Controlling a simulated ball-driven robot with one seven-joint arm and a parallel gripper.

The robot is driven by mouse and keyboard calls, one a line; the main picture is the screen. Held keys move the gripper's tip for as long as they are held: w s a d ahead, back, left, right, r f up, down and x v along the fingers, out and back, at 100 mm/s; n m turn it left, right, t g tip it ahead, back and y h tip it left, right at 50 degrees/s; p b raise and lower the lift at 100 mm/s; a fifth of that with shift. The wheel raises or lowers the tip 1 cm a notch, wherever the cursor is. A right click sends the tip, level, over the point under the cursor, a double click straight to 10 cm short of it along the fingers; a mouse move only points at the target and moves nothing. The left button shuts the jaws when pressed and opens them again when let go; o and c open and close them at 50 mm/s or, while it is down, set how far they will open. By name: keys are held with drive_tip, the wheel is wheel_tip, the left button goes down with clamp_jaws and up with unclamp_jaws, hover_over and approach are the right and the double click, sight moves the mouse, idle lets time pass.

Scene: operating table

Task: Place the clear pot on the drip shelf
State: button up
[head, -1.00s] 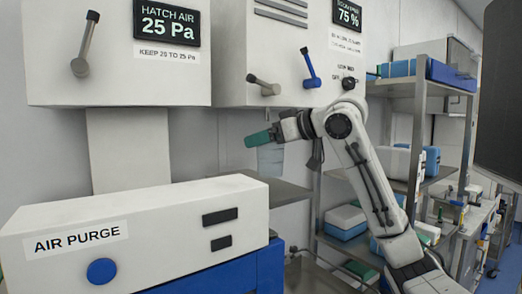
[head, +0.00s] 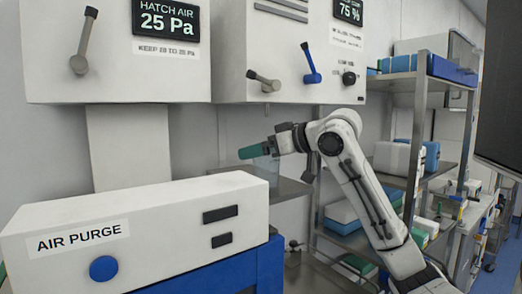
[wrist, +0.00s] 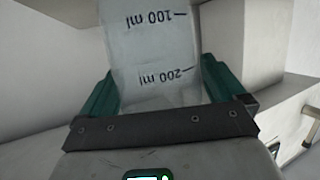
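The clear pot (wrist: 150,45), marked 100 ml and 200 ml, sits between the two green fingers of my gripper (wrist: 158,90) in the wrist view. My gripper (head: 255,151) is shut on it. In the head view the clear pot (head: 268,165) shows faintly below the fingers, and its lower part is hard to make out. A grey metal shelf (head: 290,190), apparently the drip shelf, lies under the right-hand wall cabinet. The pot is over or at this shelf; I cannot tell whether it touches.
The white AIR PURGE box (head: 140,225) stands in front, left of the shelf, hiding part of it. The wall cabinet (head: 290,55) with levers hangs above. A metal rack (head: 415,130) with boxes stands to the right.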

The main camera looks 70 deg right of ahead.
drive_tip(key=shift+s+r, duration=0.1)
drive_tip(key=shift+r, duration=0.05)
drive_tip(key=b+v, duration=0.1)
drive_tip(key=v, duration=1)
drive_tip(key=shift+s+a+r+b, duration=0.15)
drive_tip(key=shift+s+b, duration=0.2)
drive_tip(key=shift+s, duration=0.1)
